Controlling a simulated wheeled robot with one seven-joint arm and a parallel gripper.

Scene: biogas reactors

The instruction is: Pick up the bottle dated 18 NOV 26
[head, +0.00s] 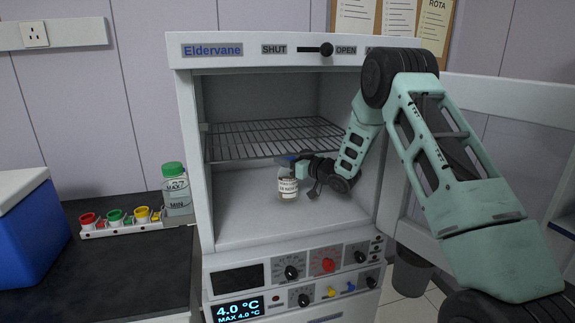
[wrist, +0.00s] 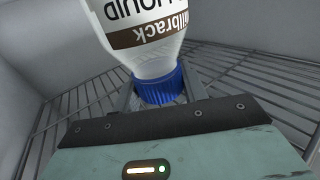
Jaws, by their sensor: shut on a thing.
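A clear bottle (head: 288,186) with a white and brown label stands upright in the lower part of the open cabinet, below the wire shelf. Its blue cap (wrist: 158,88) and label show upside down in the wrist view, with "LIQUID" and "millbrack" on the label. The date print is too small to read surely in the head view and is out of the wrist view. My gripper (head: 293,164) reaches in from the right and is shut on the bottle at its cap end. I cannot tell whether the bottle's base touches the cabinet floor.
The wire shelf (head: 270,139) is close above my gripper. The cabinet (head: 188,150) has its door (head: 510,95) swung open at the right, behind my arm. A green-capped bottle (head: 176,190) and a rack of coloured cups (head: 118,220) stand left, near a blue box (head: 32,235).

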